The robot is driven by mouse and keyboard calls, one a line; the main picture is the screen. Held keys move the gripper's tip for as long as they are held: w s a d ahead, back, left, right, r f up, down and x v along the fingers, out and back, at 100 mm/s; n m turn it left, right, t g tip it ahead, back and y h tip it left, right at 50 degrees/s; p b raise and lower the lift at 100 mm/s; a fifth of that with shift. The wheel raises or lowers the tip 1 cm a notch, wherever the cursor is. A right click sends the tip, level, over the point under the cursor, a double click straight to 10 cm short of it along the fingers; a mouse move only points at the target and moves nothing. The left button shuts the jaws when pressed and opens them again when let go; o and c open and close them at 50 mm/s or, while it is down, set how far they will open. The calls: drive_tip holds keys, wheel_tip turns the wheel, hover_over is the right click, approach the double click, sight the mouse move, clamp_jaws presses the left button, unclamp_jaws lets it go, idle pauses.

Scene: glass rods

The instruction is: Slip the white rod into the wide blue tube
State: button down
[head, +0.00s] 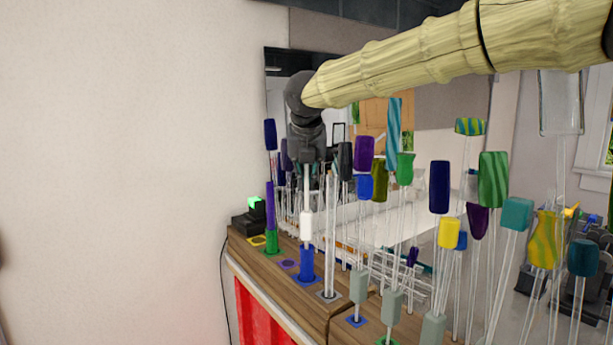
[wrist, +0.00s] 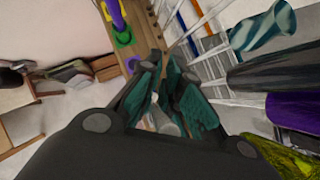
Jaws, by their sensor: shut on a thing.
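My gripper (head: 308,160) points down at the far end of the wooden bench and is shut on the clear upper shaft of the white rod. The rod's white lower end (head: 306,225) hangs upright right above the wide blue tube (head: 306,262), seemingly in line with it. I cannot tell whether the tip touches the rim. The blue tube stands on a blue square base on the bench. In the wrist view, my gripper's teal-padded fingers (wrist: 166,95) close around a pale shaft (wrist: 165,122); the rod's lower end and the tube mouth are hidden there.
A green tube holding a purple rod (head: 270,215) stands left of the blue tube. A clear tube (head: 330,245) stands close on its right. Many tall glass rods with coloured heads, such as a dark blue one (head: 439,187), crowd the right. The wall side at left is free.

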drive_tip(key=c, duration=1.5)
unclamp_jaws()
drive_tip(key=shift+s+r, duration=0.1)
drive_tip(key=v, duration=1.2)
drive_tip(key=shift+a, duration=0.1)
